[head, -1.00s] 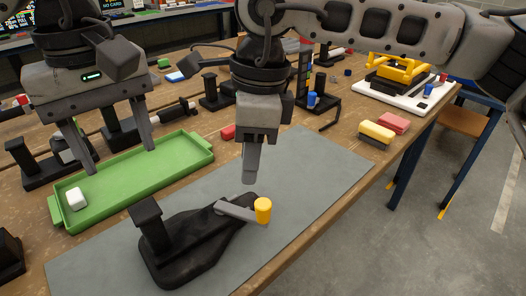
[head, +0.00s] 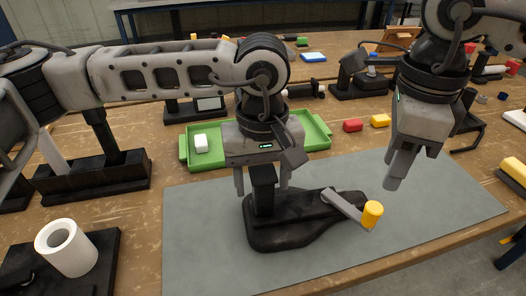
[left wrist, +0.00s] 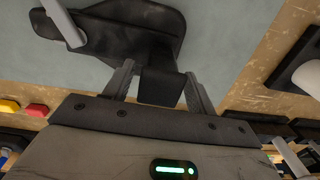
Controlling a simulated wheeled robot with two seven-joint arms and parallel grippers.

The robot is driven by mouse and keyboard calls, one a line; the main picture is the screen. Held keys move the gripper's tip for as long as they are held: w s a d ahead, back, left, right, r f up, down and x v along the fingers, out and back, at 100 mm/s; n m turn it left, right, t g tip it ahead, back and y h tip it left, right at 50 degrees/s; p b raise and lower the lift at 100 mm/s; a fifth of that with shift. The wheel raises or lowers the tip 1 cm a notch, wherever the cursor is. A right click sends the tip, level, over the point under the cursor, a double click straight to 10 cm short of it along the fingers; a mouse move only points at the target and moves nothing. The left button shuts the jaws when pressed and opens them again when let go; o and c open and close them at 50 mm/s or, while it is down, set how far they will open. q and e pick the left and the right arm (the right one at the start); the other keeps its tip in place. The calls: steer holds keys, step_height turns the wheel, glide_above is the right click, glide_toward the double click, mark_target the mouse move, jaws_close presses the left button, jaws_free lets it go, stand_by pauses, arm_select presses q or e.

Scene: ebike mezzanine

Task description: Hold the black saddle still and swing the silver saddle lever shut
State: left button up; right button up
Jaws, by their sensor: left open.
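The black saddle (head: 290,233) lies on the grey mat (head: 200,235), with a black upright post (head: 262,188) at its left end. It also shows in the left wrist view (left wrist: 115,35). The silver saddle lever (head: 345,206) with a yellow knob (head: 372,213) sticks out to the right over the mat; part of it shows in the left wrist view (left wrist: 62,22). My left gripper (head: 262,190) is open, its fingers on either side of the post with gaps visible in the left wrist view (left wrist: 160,72). My right gripper (head: 393,183) hangs above and right of the knob, seen edge-on.
A green tray (head: 318,130) with a white block (head: 201,143) is behind the mat. A white roll (head: 66,247) stands at the front left. The right part of the mat is clear.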

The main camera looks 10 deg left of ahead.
arm_select(q)
steer(key=shift+f, duration=1.05)
jaws_close()
steer(key=c, duration=0.5)
jaws_free()
steer(key=shift+c, duration=0.2)
steer(key=c, duration=0.5)
steer(key=shift+c, duration=0.8)
arm_select(e)
steer(key=o, duration=0.3)
